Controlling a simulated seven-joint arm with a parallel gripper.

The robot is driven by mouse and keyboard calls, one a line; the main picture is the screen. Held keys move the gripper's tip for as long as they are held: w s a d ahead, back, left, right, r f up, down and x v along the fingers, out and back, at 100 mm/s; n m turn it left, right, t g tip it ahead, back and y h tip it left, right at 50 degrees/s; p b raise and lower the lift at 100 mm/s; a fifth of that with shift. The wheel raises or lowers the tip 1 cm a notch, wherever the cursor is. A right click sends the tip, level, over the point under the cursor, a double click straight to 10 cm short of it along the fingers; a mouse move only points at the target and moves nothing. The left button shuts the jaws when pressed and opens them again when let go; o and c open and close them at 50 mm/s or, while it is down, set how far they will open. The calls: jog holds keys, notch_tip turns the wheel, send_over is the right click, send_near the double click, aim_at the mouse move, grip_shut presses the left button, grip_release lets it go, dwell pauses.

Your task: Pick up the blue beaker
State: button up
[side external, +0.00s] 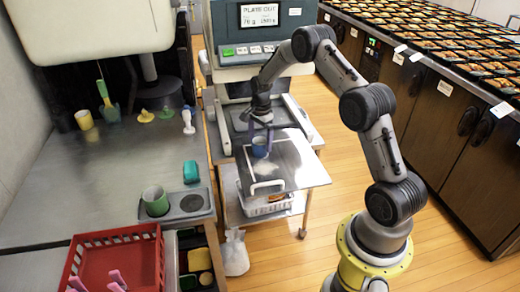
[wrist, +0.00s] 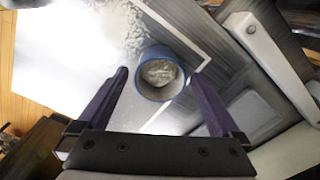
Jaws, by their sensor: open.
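The blue beaker (side external: 259,147) stands on the metal cart top, beside a patch of spilled white grains. In the wrist view the beaker (wrist: 148,86) is seen from above, with a whitish-grey heap inside. My gripper (side external: 261,136) is just above the beaker, pointing down. Its dark purple fingers are spread apart. In the wrist view the open fingers of my gripper (wrist: 160,78) lie to the left and right of the beaker, with a gap on each side. Whether the fingertips are below the rim is hard to tell.
The cart (side external: 310,172) has a white handle and a white basket (side external: 265,207) below. A machine with a screen (side external: 262,15) stands behind. On the left counter are a green cup (side external: 156,201), a teal block (side external: 191,172) and a red crate (side external: 140,262). Food trays (side external: 450,45) line the right.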

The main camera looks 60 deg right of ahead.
jog(key=shift+f, duration=0.6)
jog(key=shift+c, duration=0.3)
jog(key=c, duration=1.3)
jog(key=shift+r, duration=0.1)
